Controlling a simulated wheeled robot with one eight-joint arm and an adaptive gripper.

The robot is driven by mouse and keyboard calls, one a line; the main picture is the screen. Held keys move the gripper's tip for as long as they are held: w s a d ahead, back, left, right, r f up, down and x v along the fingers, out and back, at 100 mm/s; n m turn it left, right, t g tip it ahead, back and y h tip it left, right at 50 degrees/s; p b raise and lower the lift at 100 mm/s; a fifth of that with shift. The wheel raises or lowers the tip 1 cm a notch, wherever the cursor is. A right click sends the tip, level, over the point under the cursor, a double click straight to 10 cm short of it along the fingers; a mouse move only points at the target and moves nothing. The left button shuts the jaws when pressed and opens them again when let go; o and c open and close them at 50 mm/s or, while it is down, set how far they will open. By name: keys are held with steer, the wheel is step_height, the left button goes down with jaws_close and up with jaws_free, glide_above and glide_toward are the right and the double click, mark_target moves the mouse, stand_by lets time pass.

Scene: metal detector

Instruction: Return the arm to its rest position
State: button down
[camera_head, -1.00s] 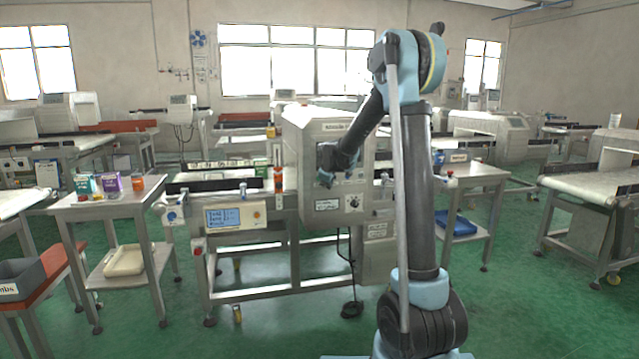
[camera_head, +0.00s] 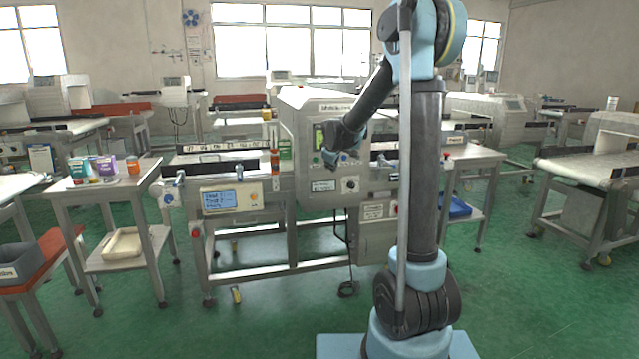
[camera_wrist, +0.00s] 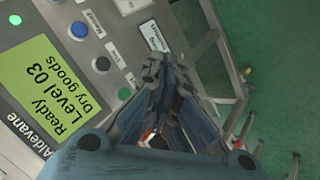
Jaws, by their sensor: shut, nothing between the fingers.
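My arm rises from its blue base at the right of the head view and bends at a high elbow. Its forearm slopes down to the left, and my gripper (camera_head: 332,163) hangs in front of the metal detector (camera_head: 320,112). In the wrist view my gripper (camera_wrist: 165,75) is shut with nothing held. I cannot tell the exact gap between fingers and panel.
A side table (camera_head: 105,182) at left carries small coloured packages and has a tray (camera_head: 122,244) on its lower shelf. A grey bin (camera_head: 18,264) sits at far left. A blue tray (camera_head: 455,207) is on a shelf behind my arm. Green floor is clear at front right.

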steer(key=s+d+m+g, duration=0.25)
steer(key=s+d, duration=0.35)
steer(key=s, duration=0.7)
steer(key=s+d+m+g, duration=0.1)
steer(key=s+d+m, duration=0.35)
steer(key=s, duration=0.95)
steer(key=s+d+f+m+g, duration=0.1)
steer(key=s+f, duration=0.5)
steer(key=s, duration=0.6)
steer(key=s+d+f+m+g, duration=0.1)
steer(key=s+d+f+m, duration=0.2)
steer(key=s, duration=0.9)
step_height(320, 180, down, 3)
steer(key=shift+r+m+g, duration=0.1)
steer(key=shift+m+g, duration=0.2)
steer(key=shift+g, duration=0.05)
steer(key=shift+d, duration=0.1)
steer(key=shift+w+f, duration=0.2)
steer(key=shift+w, duration=0.25)
stand_by(1.0)
